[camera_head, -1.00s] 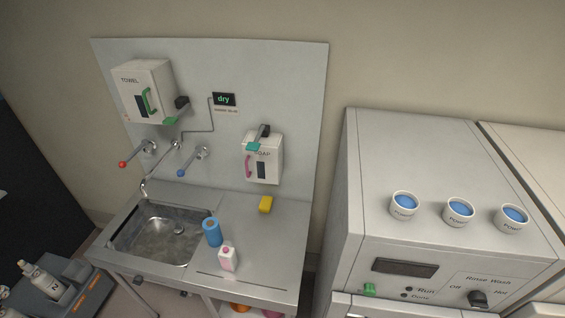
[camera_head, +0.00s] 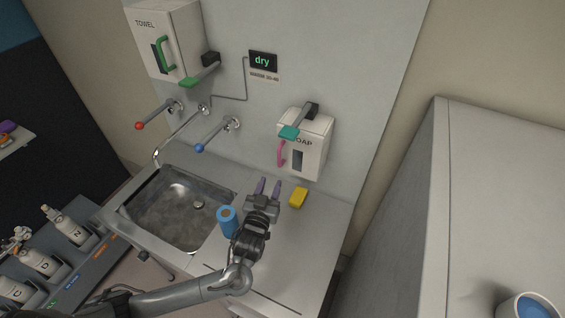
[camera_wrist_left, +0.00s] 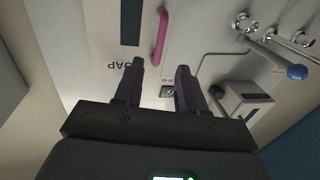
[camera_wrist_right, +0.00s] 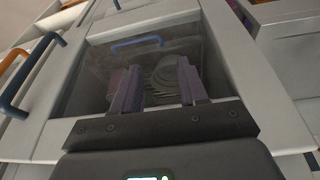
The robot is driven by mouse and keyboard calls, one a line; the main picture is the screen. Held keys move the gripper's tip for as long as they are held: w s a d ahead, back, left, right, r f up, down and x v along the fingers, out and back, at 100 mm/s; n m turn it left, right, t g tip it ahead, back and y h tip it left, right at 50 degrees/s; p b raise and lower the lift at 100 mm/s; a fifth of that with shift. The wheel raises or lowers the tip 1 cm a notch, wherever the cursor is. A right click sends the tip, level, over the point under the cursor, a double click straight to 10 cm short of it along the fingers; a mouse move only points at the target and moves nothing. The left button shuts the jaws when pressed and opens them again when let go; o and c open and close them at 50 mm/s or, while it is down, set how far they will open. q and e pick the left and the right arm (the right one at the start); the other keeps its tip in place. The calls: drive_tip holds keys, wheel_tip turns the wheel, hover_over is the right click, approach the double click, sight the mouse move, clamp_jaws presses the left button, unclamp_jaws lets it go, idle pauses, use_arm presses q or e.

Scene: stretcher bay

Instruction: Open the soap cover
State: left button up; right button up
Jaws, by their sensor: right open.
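The white soap dispenser (camera_head: 314,141) hangs on the grey back panel. Its cover has a dark window and a pink handle (camera_head: 281,153) on the left side, and it looks shut. A black lever with a teal end (camera_head: 290,132) sits on top. My left gripper (camera_head: 268,186) is open and empty above the counter, below and in front of the dispenser. In the left wrist view the pink handle (camera_wrist_left: 160,36) lies ahead, beyond and between the open fingers (camera_wrist_left: 157,84). My right gripper (camera_wrist_right: 155,84) is open and empty, facing a windowed front; the head view does not show it.
A yellow sponge (camera_head: 298,197) and a blue cylinder (camera_head: 227,221) stand close to the left gripper on the counter. The sink (camera_head: 185,208) is at left. A towel box (camera_head: 170,42) and two tap levers are on the panel. A large white machine (camera_head: 490,200) stands at right.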

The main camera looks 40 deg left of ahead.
sight(279, 159)
use_arm(q)
drive_tip(key=x, duration=0.4)
drive_tip(key=p+x, duration=0.1)
drive_tip(key=x, duration=0.4)
drive_tip(key=shift+r, duration=0.2)
drive_tip(key=shift+x, duration=0.75)
drive_tip(key=shift+f, duration=0.1)
clamp_jaws()
